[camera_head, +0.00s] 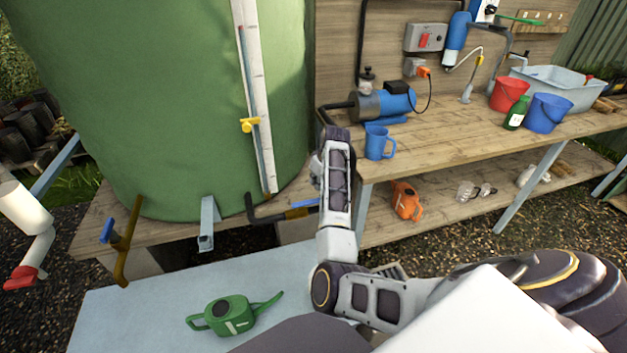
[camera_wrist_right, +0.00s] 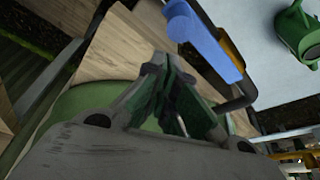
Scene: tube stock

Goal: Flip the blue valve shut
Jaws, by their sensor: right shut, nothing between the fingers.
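A blue lever handle (camera_head: 305,203) sits on a brass fitting (camera_head: 298,213) on a black pipe (camera_head: 265,217) at the foot of the green tank. In the right wrist view the blue lever (camera_wrist_right: 205,42) is large and close, lying roughly along the brass body (camera_wrist_right: 231,48). My right gripper (camera_head: 317,168) is above and beside the lever in the head view, partly hidden by my arm. In the right wrist view its fingers (camera_wrist_right: 167,68) are shut and empty, apart from the lever. Another blue handle (camera_head: 107,231) is on a brass tap further left. My left gripper is out of view.
The green tank (camera_head: 150,100) fills the left, with a gauge board (camera_head: 252,90) on its front. A wooden bench (camera_head: 450,135) at right holds a blue mug (camera_head: 379,142), pump and buckets. A green watering can (camera_head: 230,315) stands on the pale surface in front.

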